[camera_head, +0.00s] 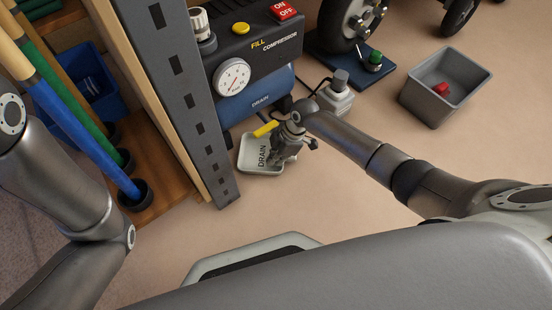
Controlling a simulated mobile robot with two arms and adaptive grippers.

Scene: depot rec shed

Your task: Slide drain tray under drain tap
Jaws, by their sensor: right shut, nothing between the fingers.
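The drain tray (247,165) is a shallow pale tray marked DRAIN on the floor in front of the compressor (262,62). The drain tap, with a yellow handle (265,129), shows low on the compressor, below the blue tank (265,98) marked DRAIN. My right gripper (281,158) is shut and empty, over the right part of the tray, and hides that part. I cannot tell whether it touches the tray. My left arm comes in at the left edge; its gripper is out of view.
A grey upright post (183,92) stands close left of the tray. A small grey device (336,97) stands behind my right gripper. A grey bin (446,82) holding a red object stands at the right, near a wheel on a blue plate. Floor in front of the tray is clear.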

